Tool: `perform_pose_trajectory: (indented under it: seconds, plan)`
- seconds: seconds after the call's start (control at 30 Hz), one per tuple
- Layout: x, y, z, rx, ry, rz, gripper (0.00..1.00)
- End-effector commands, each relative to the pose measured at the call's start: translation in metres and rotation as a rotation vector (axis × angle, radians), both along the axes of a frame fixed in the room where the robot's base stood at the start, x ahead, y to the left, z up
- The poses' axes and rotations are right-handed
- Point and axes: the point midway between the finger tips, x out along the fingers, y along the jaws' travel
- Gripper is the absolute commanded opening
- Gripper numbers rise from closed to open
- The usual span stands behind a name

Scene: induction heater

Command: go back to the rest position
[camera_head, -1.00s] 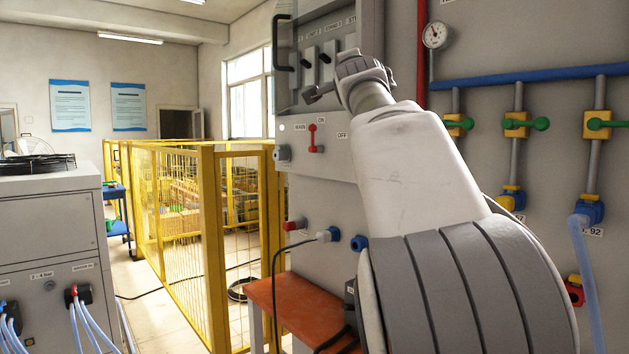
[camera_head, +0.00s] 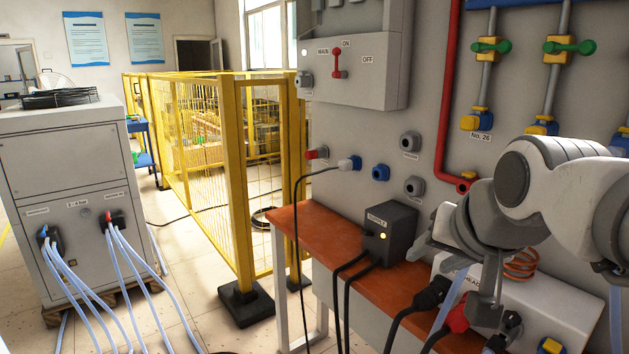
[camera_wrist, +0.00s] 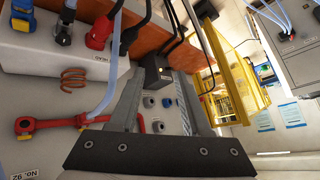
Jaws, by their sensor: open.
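My gripper (camera_head: 448,285) is at the lower right of the head view, in front of the orange-brown shelf (camera_head: 338,245) and the white heating-head box (camera_head: 575,310). Its two fingers are apart with nothing between them; the wrist view also shows the open gripper (camera_wrist: 158,74). The arm is folded, with its wrist in front of the grey panel. In the wrist view, a small black box (camera_wrist: 157,72) appears beyond the fingertips.
A copper coil (camera_head: 521,264) sits by the white box, with black and red cable plugs (camera_head: 433,293) near my gripper. A red pipe (camera_head: 446,95) and valves (camera_head: 491,47) line the panel. Yellow fencing (camera_head: 232,180) stands left; floor (camera_head: 190,275) before it is partly clear, with hoses.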

Motion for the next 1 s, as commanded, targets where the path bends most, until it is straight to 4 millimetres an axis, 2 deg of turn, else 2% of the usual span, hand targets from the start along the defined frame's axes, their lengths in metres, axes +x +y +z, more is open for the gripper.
perform_pose_trajectory:
  seconds: [0.03,0.1,0.27,0.33,0.57,0.8,1.0]
  plan:
    - [-0.024,0.005,-0.020,-0.046,0.045,0.050,0.47]
    - [-0.053,0.012,-0.047,-0.110,0.107,0.121,0.47]
    - [-0.114,0.020,-0.103,-0.241,0.241,0.268,0.47]
    - [-0.113,0.021,-0.079,-0.245,0.244,0.276,0.47]
    - [-0.112,0.021,-0.029,-0.241,0.243,0.274,0.47]
    - [-0.111,0.021,0.034,-0.240,0.242,0.273,0.47]
    - [-0.111,0.021,0.070,-0.240,0.241,0.272,0.47]
